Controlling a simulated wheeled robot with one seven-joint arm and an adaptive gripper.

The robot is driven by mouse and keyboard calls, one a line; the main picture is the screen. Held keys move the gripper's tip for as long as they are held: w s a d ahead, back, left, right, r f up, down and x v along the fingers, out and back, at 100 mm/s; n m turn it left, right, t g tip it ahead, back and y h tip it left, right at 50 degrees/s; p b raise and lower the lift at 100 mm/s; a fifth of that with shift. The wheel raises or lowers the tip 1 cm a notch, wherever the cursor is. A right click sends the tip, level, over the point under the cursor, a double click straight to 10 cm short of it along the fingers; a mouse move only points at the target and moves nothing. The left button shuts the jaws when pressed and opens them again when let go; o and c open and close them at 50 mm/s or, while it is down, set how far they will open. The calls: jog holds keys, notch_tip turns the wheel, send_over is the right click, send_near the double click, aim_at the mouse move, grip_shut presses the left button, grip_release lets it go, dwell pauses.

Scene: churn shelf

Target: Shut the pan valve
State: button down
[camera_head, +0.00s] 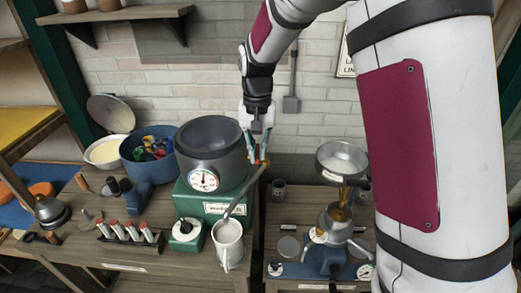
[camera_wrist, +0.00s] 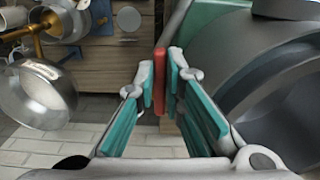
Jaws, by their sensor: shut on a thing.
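My gripper (camera_head: 258,155) is at the right side of the big grey pot with a round gauge (camera_head: 204,180). In the wrist view its fingers (camera_wrist: 161,85) are shut on a narrow red handle (camera_wrist: 160,65), which stands upright between the fingertips. In the head view the fingers mostly hide this handle. I cannot tell which part is the pan valve.
The pot rests on a green labelled box (camera_head: 215,205). A blue tub (camera_head: 150,150) stands left of it, with several red-topped vials (camera_head: 130,232) in front. A metal vessel (camera_head: 338,222) on a blue stand is below the pan. A gap separates the two benches.

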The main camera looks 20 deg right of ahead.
aim_at(257, 154)
jog(key=shift+w+a+r+m, duration=0.1)
jog(key=shift+w+m, duration=0.05)
jog(key=shift+m, duration=0.15)
jog(key=c, duration=1.7)
grip_release()
notch_tip(257, 154, up, 12)
jog(key=shift+f, duration=0.1)
